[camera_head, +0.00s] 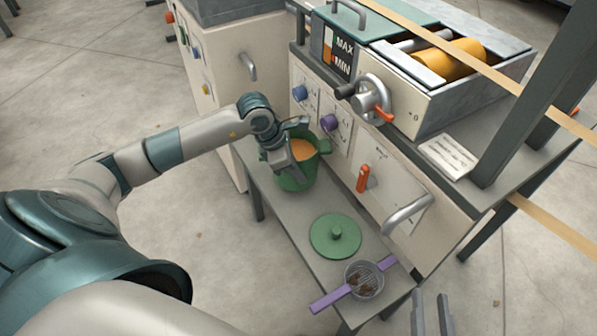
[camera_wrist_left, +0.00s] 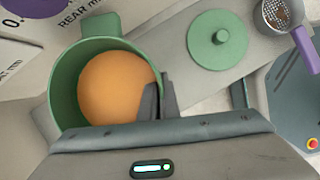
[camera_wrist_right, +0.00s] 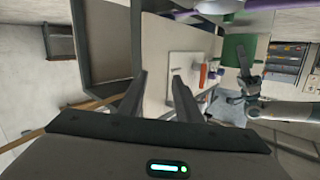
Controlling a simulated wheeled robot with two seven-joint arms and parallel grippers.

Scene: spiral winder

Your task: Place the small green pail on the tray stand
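The small green pail (camera_head: 296,181) with orange contents is upright at the far end of a low grey stand (camera_head: 285,215), beside the machine front. I cannot tell whether it touches the surface, or whether this is the tray stand. My left gripper (camera_head: 292,165) is at the pail's near rim. In the left wrist view, its two fingers (camera_wrist_left: 160,100) are close together with the pail's (camera_wrist_left: 66,92) wall between them, one inside and one outside. My right gripper (camera_head: 432,312) is open and empty at the bottom right; its fingers (camera_wrist_right: 160,95) are apart in the right wrist view.
A round green lid (camera_head: 335,237) and a strainer with purple handles (camera_head: 362,281) lie on the near part of the low stand. The machine, with a crank (camera_head: 372,97), orange roll (camera_head: 450,60) and handle (camera_head: 408,214), rises along the stand's right side. Open floor lies left.

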